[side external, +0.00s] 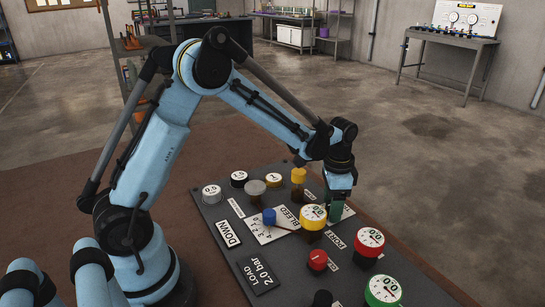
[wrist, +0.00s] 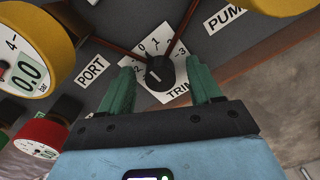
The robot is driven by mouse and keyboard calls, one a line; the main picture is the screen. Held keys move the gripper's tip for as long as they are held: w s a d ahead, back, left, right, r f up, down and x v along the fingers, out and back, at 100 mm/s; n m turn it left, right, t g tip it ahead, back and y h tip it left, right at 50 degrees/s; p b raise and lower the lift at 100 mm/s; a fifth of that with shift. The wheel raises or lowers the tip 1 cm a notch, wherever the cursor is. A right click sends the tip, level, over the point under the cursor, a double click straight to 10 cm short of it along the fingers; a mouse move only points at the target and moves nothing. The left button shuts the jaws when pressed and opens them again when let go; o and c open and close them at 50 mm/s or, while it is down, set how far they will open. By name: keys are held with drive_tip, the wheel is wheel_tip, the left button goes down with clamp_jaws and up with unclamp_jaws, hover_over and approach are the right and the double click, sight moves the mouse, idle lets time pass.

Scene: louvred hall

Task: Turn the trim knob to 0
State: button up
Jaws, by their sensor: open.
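The trim knob (wrist: 160,72) is small, round and black, on a white card (wrist: 146,50) marked with a number scale and the word TRIM. In the wrist view its pointer is too small to read surely. My gripper (wrist: 161,78) is open, with one green finger on each side of the knob and a gap visible on both sides. In the side view my gripper (side external: 337,212) points down over the panel's far right part and hides the knob. A bit of white card shows beside it.
The dark panel (side external: 228,262) carries several gauges close by: a yellow one (side external: 313,217), a red one (side external: 369,241) and a green one (side external: 383,291). In the wrist view a yellow gauge (wrist: 30,62) stands left and a red one (wrist: 40,137) lower left.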

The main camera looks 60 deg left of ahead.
drive_tip(key=shift+r, duration=3.5)
drive_tip(key=shift+r, duration=0.1)
wheel_tip(320, 180, up, 11)
drive_tip(key=shift+o, duration=0.2)
drive_tip(key=shift+r, duration=0.25)
drive_tip(key=shift+o, duration=1.1)
drive_tip(key=shift+a+r, duration=0.15)
drive_tip(key=shift+a, duration=0.05)
drive_tip(key=o, duration=0.4)
drive_tip(key=a+n, duration=0.1)
drive_tip(key=a, duration=0.2)
drive_tip(key=s+a+r+n, duration=0.1)
drive_tip(key=a, duration=0.2)
drive_tip(key=s+a+r+n, duration=0.1)
drive_tip(key=a, duration=0.2)
drive_tip(key=shift+r, duration=0.1)
drive_tip(key=shift+o, duration=0.2)
drive_tip(key=s+a+r+n, duration=0.2)
drive_tip(key=s+a+n, duration=0.15)
drive_tip(key=a, duration=0.55)
wheel_tip(320, 180, down, 10)
drive_tip(key=shift+s+m, duration=0.2)
drive_tip(key=shift+m, duration=0.15)
